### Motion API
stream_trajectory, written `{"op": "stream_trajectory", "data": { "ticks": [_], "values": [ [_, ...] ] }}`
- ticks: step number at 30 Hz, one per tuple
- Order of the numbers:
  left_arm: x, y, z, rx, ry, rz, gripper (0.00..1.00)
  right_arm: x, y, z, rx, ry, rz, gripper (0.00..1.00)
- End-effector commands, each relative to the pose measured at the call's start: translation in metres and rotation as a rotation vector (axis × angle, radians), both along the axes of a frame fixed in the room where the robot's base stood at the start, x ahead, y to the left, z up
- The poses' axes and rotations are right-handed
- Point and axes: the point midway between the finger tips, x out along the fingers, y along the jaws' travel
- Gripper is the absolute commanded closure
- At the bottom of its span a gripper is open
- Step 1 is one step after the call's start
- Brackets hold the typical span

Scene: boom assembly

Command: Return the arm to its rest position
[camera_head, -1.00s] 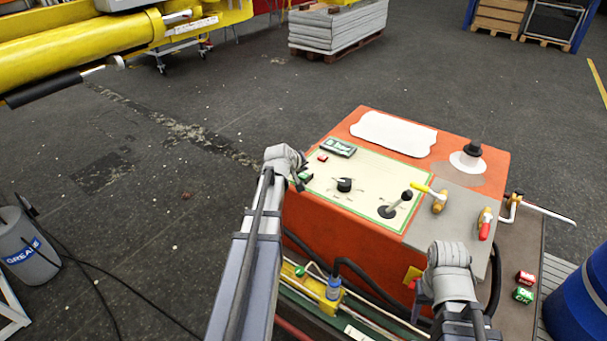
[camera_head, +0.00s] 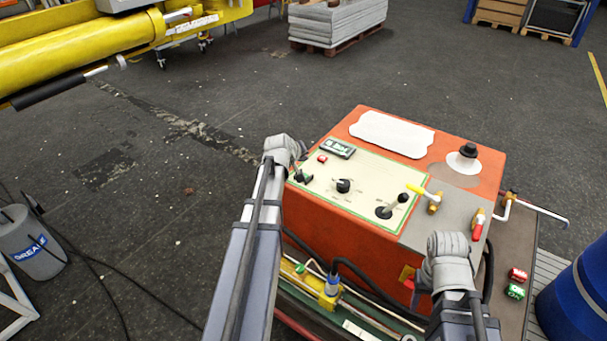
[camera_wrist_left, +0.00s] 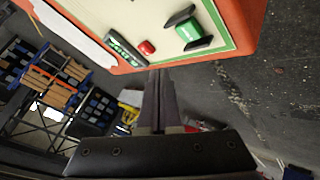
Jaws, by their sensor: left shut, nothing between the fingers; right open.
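My left arm reaches up from the bottom of the head view to the left edge of the orange control box (camera_head: 335,222). Its wrist (camera_head: 280,150) hides most of the left gripper there. In the left wrist view, the left gripper (camera_wrist_left: 158,78) is shut and empty, with its fingertips near the panel's edge. My right gripper (camera_head: 414,284) is low in front of the box, partly hidden by its own wrist. It is open, and I see nothing held in it. The box's cream panel (camera_head: 370,190) has a green selector switch (camera_wrist_left: 187,27) near the left gripper.
Valves with a yellow handle (camera_head: 417,189) and a red handle (camera_head: 478,230) stand on the box's right side. A blue barrel (camera_head: 575,300) is at lower right, a grease bucket (camera_head: 38,255) at left. A yellow boom (camera_head: 80,65) hangs at upper left. Open floor lies behind the box.

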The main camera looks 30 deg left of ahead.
Motion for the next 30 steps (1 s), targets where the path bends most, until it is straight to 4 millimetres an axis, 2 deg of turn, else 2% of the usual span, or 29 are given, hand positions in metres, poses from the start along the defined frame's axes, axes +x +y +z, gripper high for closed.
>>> {"op": "stream_trajectory", "data": {
  "ticks": [18, 20, 23, 26, 30],
  "values": [
    [0.000, 0.000, 0.000, 0.000, 0.000, 0.000, 1.00, 0.000, 0.000, 0.000, 0.000, 0.000, -0.001, 0.50],
    [-0.001, -0.006, 0.000, 0.002, 0.007, -0.011, 1.00, 0.000, 0.000, 0.001, 0.000, 0.000, -0.001, 0.50],
    [-0.004, -0.036, -0.001, 0.015, 0.047, -0.073, 1.00, 0.000, 0.000, 0.006, 0.000, 0.000, -0.001, 0.50],
    [-0.017, -0.094, -0.003, 0.046, 0.132, -0.199, 1.00, 0.000, 0.000, 0.016, 0.000, 0.000, -0.001, 0.50],
    [-0.056, -0.190, -0.007, 0.120, 0.296, -0.436, 1.00, 0.000, 0.000, 0.032, 0.000, 0.000, -0.001, 0.50]
  ]
}}
